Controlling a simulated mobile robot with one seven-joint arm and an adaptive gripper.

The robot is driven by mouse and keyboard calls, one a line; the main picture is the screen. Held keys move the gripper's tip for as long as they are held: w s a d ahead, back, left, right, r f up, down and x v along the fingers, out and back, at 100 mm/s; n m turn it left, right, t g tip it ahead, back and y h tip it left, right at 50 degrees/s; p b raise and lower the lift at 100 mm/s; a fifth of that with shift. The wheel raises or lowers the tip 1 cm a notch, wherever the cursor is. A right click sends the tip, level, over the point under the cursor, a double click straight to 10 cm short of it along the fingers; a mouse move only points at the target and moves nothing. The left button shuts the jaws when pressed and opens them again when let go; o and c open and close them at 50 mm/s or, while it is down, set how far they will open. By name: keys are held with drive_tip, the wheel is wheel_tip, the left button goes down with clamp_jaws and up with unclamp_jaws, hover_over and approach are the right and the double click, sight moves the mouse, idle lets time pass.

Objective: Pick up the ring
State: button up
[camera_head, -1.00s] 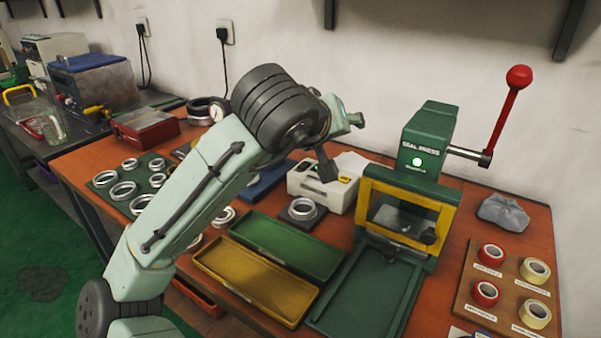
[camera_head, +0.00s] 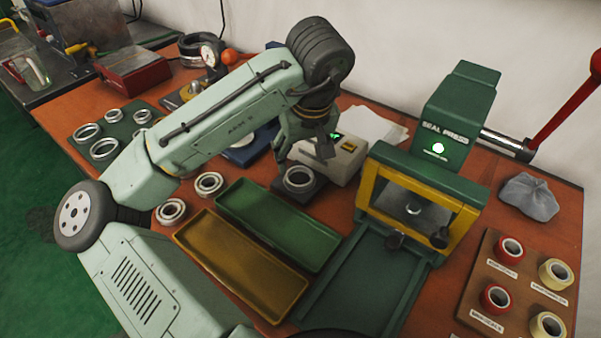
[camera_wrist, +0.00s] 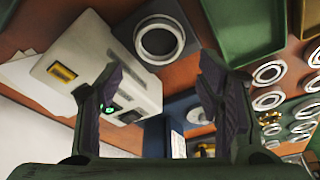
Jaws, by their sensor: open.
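A silver ring (camera_head: 299,189) lies on a small dark block (camera_head: 318,187) between the green tray and the white device. In the wrist view, the ring (camera_wrist: 160,61) is at the top middle, beyond the fingertips. My gripper (camera_wrist: 164,66) is open, with one dark finger on each side of the picture and nothing between them. In the head view, my gripper (camera_head: 312,148) is above and slightly behind the ring, apart from it. Other silver rings (camera_head: 171,219) lie on the table to the left, and several more sit on a dark green mat (camera_head: 122,133).
A green tray (camera_head: 280,226) and a yellow tray (camera_head: 240,265) lie in front. The white device (camera_head: 338,163) stands close behind the ring. The green seal press (camera_head: 452,125) stands to the right, and a board with tape rolls (camera_head: 478,270) is at far right.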

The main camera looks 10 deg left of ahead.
sight(300, 176)
drive_tip(key=shift+d+p+x, duration=0.2)
drive_tip(key=shift+p+x, duration=0.45)
drive_tip(key=shift+x, duration=2.75)
drive_tip(key=shift+s, duration=0.15)
drive_tip(key=c, duration=1)
